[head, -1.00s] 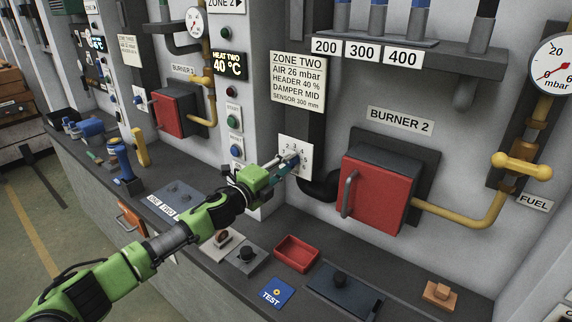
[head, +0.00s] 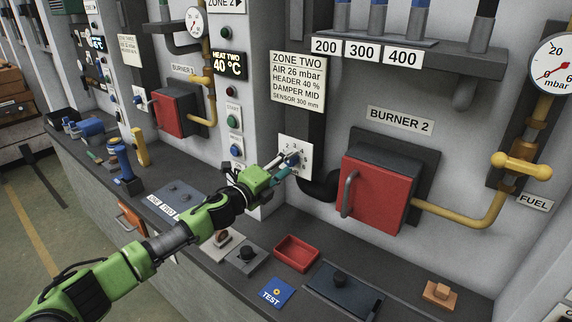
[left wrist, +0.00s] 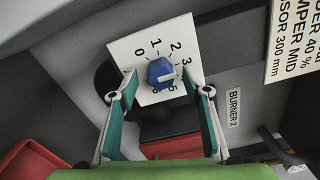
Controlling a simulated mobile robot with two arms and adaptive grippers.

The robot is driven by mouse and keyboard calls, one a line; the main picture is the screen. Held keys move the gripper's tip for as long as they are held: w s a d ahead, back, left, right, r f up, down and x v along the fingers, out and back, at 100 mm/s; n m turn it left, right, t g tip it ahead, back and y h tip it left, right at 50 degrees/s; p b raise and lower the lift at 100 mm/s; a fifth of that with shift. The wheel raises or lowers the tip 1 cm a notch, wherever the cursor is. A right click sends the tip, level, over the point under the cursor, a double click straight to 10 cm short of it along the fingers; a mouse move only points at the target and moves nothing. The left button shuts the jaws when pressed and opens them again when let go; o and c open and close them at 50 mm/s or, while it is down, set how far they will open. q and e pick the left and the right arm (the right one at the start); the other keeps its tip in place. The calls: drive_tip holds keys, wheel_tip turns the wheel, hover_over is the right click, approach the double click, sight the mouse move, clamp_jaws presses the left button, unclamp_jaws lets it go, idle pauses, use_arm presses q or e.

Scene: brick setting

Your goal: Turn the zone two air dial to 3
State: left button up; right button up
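The zone two air dial is a blue knob (left wrist: 161,72) with a pale pointer mark on a white numbered plate (left wrist: 126,48). In the left wrist view the mark points roughly right, toward the 3 side; its exact number is unclear. In the head view the knob (head: 293,158) shows on its plate, left of the red burner box. My left gripper (head: 284,172) is just in front of and below the knob. In the left wrist view its two teal fingers stand apart on either side of the knob, with gaps visible. My right gripper is out of view.
The red burner 2 box (head: 378,188) juts out right of the dial, with a dark pipe between. The zone two sign (head: 297,82) hangs above. A red tray (head: 296,253) and a blue test card (head: 277,293) lie on the ledge below.

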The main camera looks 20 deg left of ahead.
use_arm(q)
drive_tip(key=v, duration=1.2)
drive_tip(key=shift+r, duration=0.1)
idle(0.4)
